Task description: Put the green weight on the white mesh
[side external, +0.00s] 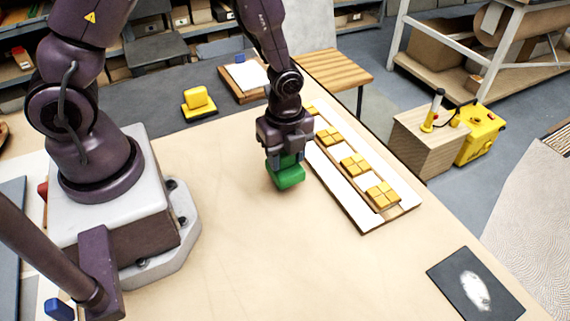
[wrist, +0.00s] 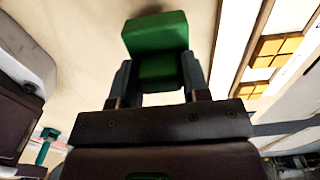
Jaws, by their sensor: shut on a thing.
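My gripper (side external: 286,157) is shut on the green weight (side external: 288,178) and holds it over the bare tabletop, left of the tile panel. In the wrist view the green weight (wrist: 155,35) sits between my two fingers (wrist: 158,78). A gap below it is hard to judge. A dark square (side external: 450,280) with a white patch (side external: 475,290) lies at the table's right front corner. A white sheet (side external: 243,78) lies on a wooden board at the back, with a small blue block on it. I cannot tell which of these is the white mesh.
A long panel (side external: 362,225) with white strips and several yellow tile groups lies right of my gripper. A yellow block (side external: 197,97) on a small base stands at the back left. A blue block (side external: 59,309) is at the front left. The table's front middle is clear.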

